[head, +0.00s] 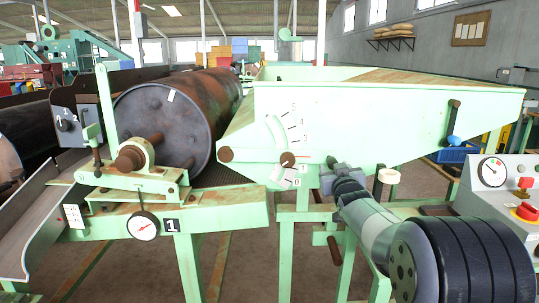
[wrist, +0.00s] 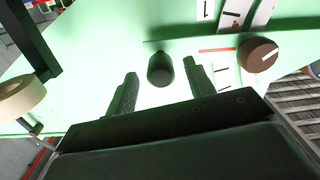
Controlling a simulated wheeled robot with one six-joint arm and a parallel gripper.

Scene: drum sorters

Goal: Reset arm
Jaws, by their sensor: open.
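My gripper (head: 328,180) is in front of the pale green sorter's side panel (head: 370,115), below its lower edge area in the head view. In the wrist view its two dark fingers (wrist: 162,85) are apart. A dark rounded peg (wrist: 160,68) shows between and beyond the fingertips; I cannot tell whether they touch it. A brown dial knob (head: 288,159) with a red mark sits left of my gripper in the head view; it also shows in the wrist view (wrist: 258,55). White label plates hang beside it.
A cream round knob (head: 388,176) on a dark stem is close right of my gripper. A rusty drum (head: 170,120) and a round gauge (head: 143,225) are at left. A control box (head: 500,195) with a red button stands at right. Green legs stand below.

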